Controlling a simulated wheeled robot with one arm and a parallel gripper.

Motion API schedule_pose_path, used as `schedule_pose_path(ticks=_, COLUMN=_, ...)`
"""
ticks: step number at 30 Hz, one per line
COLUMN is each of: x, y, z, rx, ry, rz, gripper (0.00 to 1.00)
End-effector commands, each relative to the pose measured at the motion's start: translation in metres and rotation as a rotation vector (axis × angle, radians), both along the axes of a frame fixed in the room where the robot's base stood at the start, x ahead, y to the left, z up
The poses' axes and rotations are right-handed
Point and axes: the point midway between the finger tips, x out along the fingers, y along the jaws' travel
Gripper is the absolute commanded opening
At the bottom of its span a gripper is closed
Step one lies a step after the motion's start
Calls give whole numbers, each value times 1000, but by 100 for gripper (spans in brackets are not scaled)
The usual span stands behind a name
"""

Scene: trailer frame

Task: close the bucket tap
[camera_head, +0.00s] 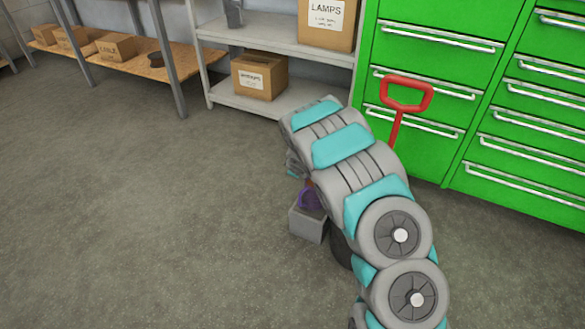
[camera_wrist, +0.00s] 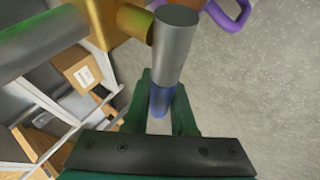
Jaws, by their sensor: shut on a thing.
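In the wrist view, the tap has a brass-coloured body (camera_wrist: 112,22) at the top, with a grey cylindrical bar (camera_wrist: 174,45) in front of it. A blue section (camera_wrist: 160,100) continues from the grey bar toward me. The dark green fingers of my gripper (camera_wrist: 161,88) are shut on this blue section, one on each side. The blue section looks like the tap's handle. In the head view, my arm hides the tap and most of my gripper. I cannot make out the bucket clearly in either view.
A purple loop (camera_head: 309,198) shows beside my arm, above a grey block (camera_head: 307,224). A red handle (camera_head: 406,94) stands behind my arm, before green drawer cabinets (camera_head: 440,65). Shelves with cardboard boxes (camera_head: 259,76) line the back. The floor at left is clear.

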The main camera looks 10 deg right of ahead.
Motion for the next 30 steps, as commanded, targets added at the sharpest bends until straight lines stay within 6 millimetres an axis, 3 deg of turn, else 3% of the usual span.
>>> schedule_pose_path(ticks=2, x=0, y=1, z=-1, rx=0, ry=-1, rz=1, gripper=0)
schedule_pose_path(ticks=3, x=0, y=1, z=-1, rx=0, ry=-1, rz=1, gripper=28)
schedule_pose_path(ticks=10, x=0, y=0, z=0, rx=1, ry=0, rz=1, gripper=54)
schedule_pose_path(ticks=21, x=-2, y=0, z=2, rx=0, ry=0, rz=0, gripper=54)
schedule_pose_path(ticks=30, x=-18, y=-1, z=20, rx=0, ry=1, rz=0, gripper=54)
